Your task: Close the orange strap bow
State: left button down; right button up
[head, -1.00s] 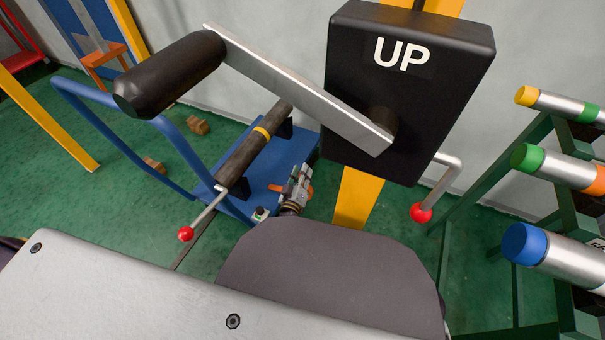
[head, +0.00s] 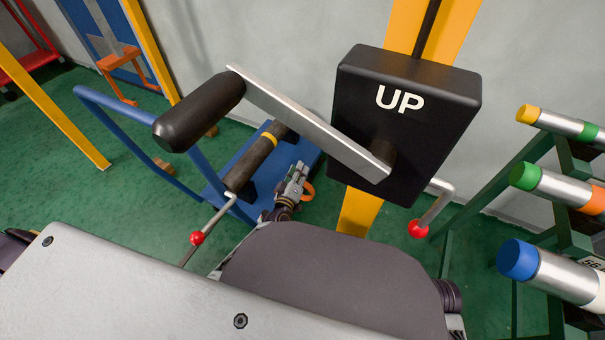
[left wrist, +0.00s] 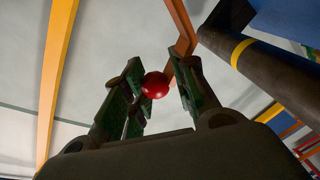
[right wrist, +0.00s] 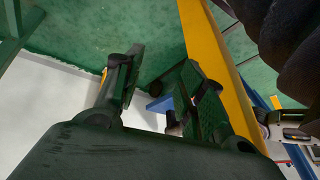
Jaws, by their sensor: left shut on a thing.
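An orange curved piece (head: 307,191), which looks like the strap bow, shows beside my left gripper (head: 295,178) in the head view. That gripper is just right of a dark pipe with a yellow band. In the left wrist view, an orange bar (left wrist: 185,40) runs up from between the fingers of my left gripper (left wrist: 160,88), and a red ball (left wrist: 155,85) sits between them. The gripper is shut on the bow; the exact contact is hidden. My right gripper (right wrist: 155,85) shows its fingers apart with nothing between them.
The dark pipe (head: 252,160) lies over a blue stand (head: 285,150). A black box marked UP (head: 430,130) with a crank (head: 310,120) hangs on a yellow post, close in front. A green rack with pipes (head: 560,190) stands at right.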

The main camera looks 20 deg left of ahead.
pick_arm(q)
jog(key=shift+n, duration=0.3)
jog(key=shift+w+a+r+p, duration=0.3)
jog(key=shift+a+r+p, duration=0.15)
jog(key=shift+a+r, duration=0.35)
jog(key=shift+w+a+r+p, duration=0.25)
jog(key=shift+a+r+p, duration=0.25)
jog(key=shift+a, duration=0.45)
pick_arm(e)
jog(key=shift+g+h, duration=0.4)
jog(key=shift+w+d+v, duration=0.1)
jog(key=shift+w+v, duration=0.1)
jog(key=shift+v, duration=0.9)
jog(key=shift+w+d+v, duration=0.15)
jog(key=shift+v, duration=0.95)
pick_arm(q)
jog(key=shift+r, duration=0.1)
jog(key=c, duration=1.3)
grip_release()
jog(key=shift+s, duration=0.1)
jog(key=shift+s+a+f, duration=0.1)
jog(key=shift+f, duration=0.15)
jog(key=shift+s+a+r, duration=0.1)
jog(key=shift+s+r, duration=0.05)
jog(key=shift+s, duration=2.8)
jog(key=shift+s+r, duration=0.15)
jog(key=shift+s, duration=2.8)
